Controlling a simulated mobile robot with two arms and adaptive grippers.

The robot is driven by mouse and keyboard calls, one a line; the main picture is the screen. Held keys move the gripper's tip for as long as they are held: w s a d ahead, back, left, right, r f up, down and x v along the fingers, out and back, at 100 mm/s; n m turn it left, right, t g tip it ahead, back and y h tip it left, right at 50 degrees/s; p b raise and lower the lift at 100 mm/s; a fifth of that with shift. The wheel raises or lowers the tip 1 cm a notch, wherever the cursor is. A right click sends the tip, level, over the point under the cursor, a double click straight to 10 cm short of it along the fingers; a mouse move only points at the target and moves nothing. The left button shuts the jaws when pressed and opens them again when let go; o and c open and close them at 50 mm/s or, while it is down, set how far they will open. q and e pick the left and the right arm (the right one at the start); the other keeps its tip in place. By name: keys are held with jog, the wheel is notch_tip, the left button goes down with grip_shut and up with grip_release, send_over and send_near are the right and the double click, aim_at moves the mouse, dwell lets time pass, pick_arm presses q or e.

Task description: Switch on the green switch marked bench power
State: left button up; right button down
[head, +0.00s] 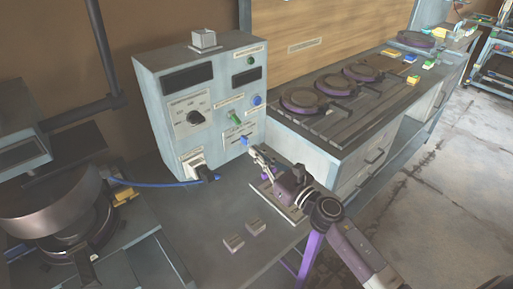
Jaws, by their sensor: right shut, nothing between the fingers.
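A pale blue-grey control box (212,140) stands on the dark bench. A green switch (237,120) sits on its front face, right of the dial. A blue switch (244,141) is just below it. The labels are too small to read, so I cannot tell which one says bench power, nor the green switch's position. My right gripper (259,154) is shut and empty. Its fingertips are in front of the box's lower right, below and right of the green switch and close to the blue switch. I cannot tell whether they touch the box. My left gripper is not in view.
Two small blocks (243,235) lie on the bench near a pale plate under my right gripper. Round dark plates (312,100) sit on the counter behind. A large round press (60,205) stands at left.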

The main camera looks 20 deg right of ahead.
aim_at(233, 131)
jog(key=p+x, duration=0.1)
jog(key=x, duration=0.7)
jog(key=shift+w+r, duration=0.1)
jog(key=shift+r, duration=0.05)
jog(key=r+p, duration=0.1)
jog(key=s+p, duration=0.1)
jog(key=r+p, duration=0.1)
jog(key=shift+s+d+r, duration=0.2)
jog(key=shift+d+r, duration=0.05)
jog(key=shift+r, duration=0.1)
jog(key=shift+s+r+p, duration=0.25)
jog(key=shift+r+p, duration=0.1)
jog(key=shift+p, duration=0.05)
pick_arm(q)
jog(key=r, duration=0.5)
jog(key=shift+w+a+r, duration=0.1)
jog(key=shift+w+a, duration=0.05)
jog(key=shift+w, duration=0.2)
pick_arm(e)
jog(key=shift+d, duration=0.1)
